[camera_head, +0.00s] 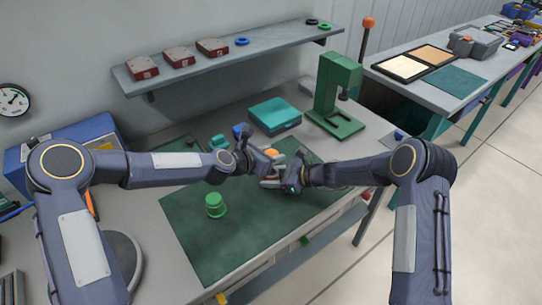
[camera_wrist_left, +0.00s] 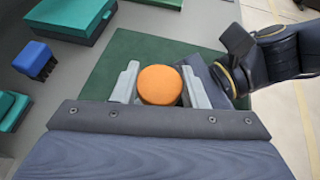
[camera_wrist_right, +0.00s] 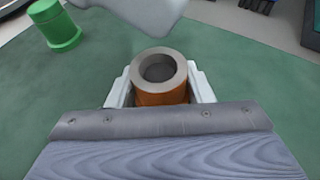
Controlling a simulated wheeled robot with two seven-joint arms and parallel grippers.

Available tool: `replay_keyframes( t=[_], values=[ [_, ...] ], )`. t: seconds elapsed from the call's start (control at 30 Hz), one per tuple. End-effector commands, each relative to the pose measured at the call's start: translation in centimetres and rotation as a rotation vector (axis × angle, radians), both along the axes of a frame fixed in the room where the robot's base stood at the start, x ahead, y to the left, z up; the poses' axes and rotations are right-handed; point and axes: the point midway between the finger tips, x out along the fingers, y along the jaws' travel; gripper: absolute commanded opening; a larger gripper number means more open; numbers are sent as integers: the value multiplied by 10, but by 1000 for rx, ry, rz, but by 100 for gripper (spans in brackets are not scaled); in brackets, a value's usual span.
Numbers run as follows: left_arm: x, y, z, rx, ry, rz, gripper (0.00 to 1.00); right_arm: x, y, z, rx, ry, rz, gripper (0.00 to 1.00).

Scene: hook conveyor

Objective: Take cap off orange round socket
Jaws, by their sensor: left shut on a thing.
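The orange round cap (camera_wrist_left: 160,85) is between the two pale fingers of my left gripper (camera_wrist_left: 160,84), which is shut on it. In the head view the orange shows at my left gripper (camera_head: 268,160), above the green mat. My right gripper (camera_wrist_right: 160,90) is shut on the orange round socket (camera_wrist_right: 160,98), whose grey ring top is open and faces the wrist camera. A pale part, likely of my left gripper, shows above the socket in the right wrist view. The cap and socket appear apart. In the head view my right gripper (camera_head: 275,183) is close to the left one, and the socket is mostly hidden.
A green stepped cylinder (camera_head: 215,205) stands on the dark green mat (camera_head: 235,245). A teal box (camera_head: 275,115), a small blue block (camera_head: 240,130) and a green press (camera_head: 337,98) stand behind. The front of the mat is clear. A shelf (camera_head: 225,55) hangs on the wall.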

Motion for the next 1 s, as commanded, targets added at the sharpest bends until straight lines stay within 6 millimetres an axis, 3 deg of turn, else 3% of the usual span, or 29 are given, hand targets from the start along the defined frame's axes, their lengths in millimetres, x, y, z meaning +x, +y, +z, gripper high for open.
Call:
replay_keyframes(
  t=[0.03,0.2,0.57,0.67,1.0],
  values=[
    [0,0,-1,0,0,0,12,-4,-4,-11,-16,14,0,52],
    [0,0,-1,0,0,0,12,-3,-3,-9,-13,11,-2,71],
    [0,0,-1,0,0,0,12,-1,-4,-3,-7,5,-2,71],
    [0,0,-4,0,0,0,12,-4,-14,1,-6,4,-4,71],
    [0,0,-19,0,0,0,12,-24,-76,26,-8,5,-5,71]
  ],
)
